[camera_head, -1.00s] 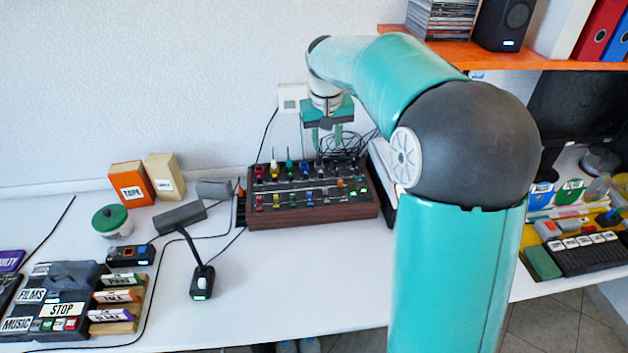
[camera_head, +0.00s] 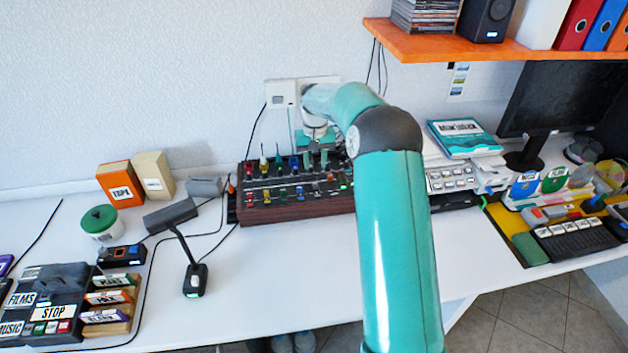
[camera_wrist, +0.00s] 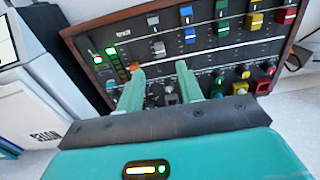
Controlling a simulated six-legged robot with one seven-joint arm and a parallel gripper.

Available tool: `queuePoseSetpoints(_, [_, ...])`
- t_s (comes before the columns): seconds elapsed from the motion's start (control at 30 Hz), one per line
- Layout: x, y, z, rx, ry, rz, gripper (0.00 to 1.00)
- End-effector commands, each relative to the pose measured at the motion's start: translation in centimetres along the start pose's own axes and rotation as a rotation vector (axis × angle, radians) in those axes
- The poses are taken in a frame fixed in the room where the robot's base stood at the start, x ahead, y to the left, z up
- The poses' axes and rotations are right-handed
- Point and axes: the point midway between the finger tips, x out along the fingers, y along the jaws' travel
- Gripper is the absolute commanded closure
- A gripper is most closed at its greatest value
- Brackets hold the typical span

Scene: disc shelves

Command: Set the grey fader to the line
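The mixer panel (camera_head: 296,210) is a dark sloped box with wooden sides by the wall, carrying coloured caps and knobs. In the wrist view it appears turned round, with red on the right. A grey cap (camera_wrist: 158,47), which looks like the grey fader, sits left of the blue cap (camera_wrist: 190,36), just beyond my fingertips. Pale marks line the slots; which one is the target line is unclear. My gripper (camera_wrist: 160,66) is open over the panel, its two green fingers either side of a dark grey knob (camera_wrist: 170,93). In the head view my gripper (camera_head: 320,157) is partly hidden by my arm.
A grey device with white keys (camera_head: 452,178) stands right of the panel. An orange shelf (camera_head: 480,47) overhangs at upper right. The table front (camera_head: 285,275) is clear.

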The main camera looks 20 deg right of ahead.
Motion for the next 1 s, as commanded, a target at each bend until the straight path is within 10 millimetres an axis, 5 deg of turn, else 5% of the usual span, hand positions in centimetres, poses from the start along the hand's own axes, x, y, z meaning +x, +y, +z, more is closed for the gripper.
queuePoseSetpoints(0.4, [7.2, -0.2, 0.0, -0.002, -0.001, 0.0, 0.64])
queuePoseSetpoints(0.77, [8.0, -0.2, 0.0, -0.003, 0.0, 0.001, 0.64])
queuePoseSetpoints(1.0, [8.0, -0.2, 0.0, -0.003, 0.0, 0.0, 1.0])
